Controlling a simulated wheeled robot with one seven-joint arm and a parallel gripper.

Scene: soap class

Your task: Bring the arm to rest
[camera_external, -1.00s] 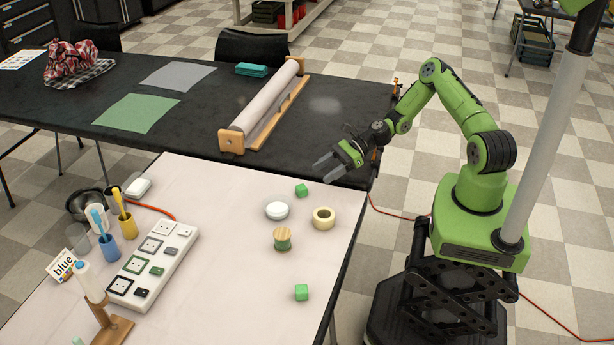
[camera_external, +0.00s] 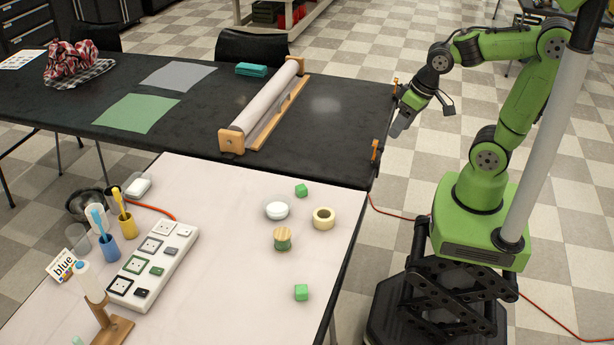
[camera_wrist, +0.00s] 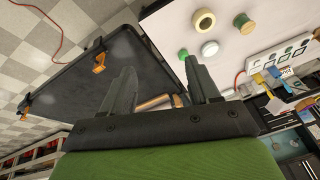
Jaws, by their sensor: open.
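My gripper (camera_external: 398,126) hangs at the right edge of the black table in the external view, pointing down and to the left. My green arm is folded back above its base, with the elbow high on the right. In the wrist view my gripper (camera_wrist: 160,88) shows two grey fingers spread apart with nothing between them. Beyond the fingers lie the black table (camera_wrist: 75,85) and part of the white table (camera_wrist: 165,25).
A paper roll (camera_external: 262,105) lies on the black table (camera_external: 345,140). Orange clamps (camera_external: 376,150) grip its right edge.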

